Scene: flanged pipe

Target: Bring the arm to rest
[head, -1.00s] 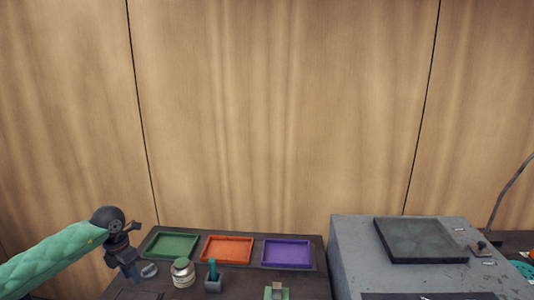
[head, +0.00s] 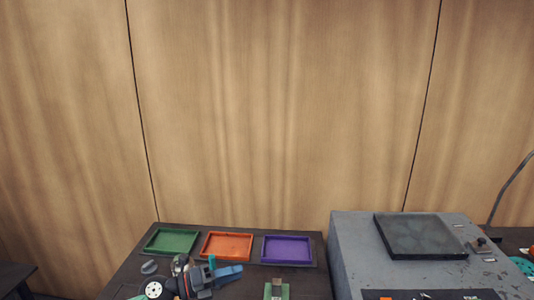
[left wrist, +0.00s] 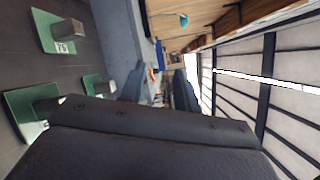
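My left gripper (head: 228,272) is low in the head view, over the front left of the dark table (head: 135,272), with its blue fingers pointing right. It is in front of the orange tray (head: 228,246) and partly covers the jar (head: 179,262) and the holder of the teal tool (head: 212,261). Whether its fingers are apart is not clear, and I see nothing held. In the left wrist view a dark part of my gripper fills the bottom. My right gripper is in neither view.
A green tray (head: 171,242) and a purple tray (head: 288,249) flank the orange one. A green fixture with a grey block (head: 277,289) stands at the front. A grey cabinet (head: 352,250) with a dark plate (head: 420,238) is on the right.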

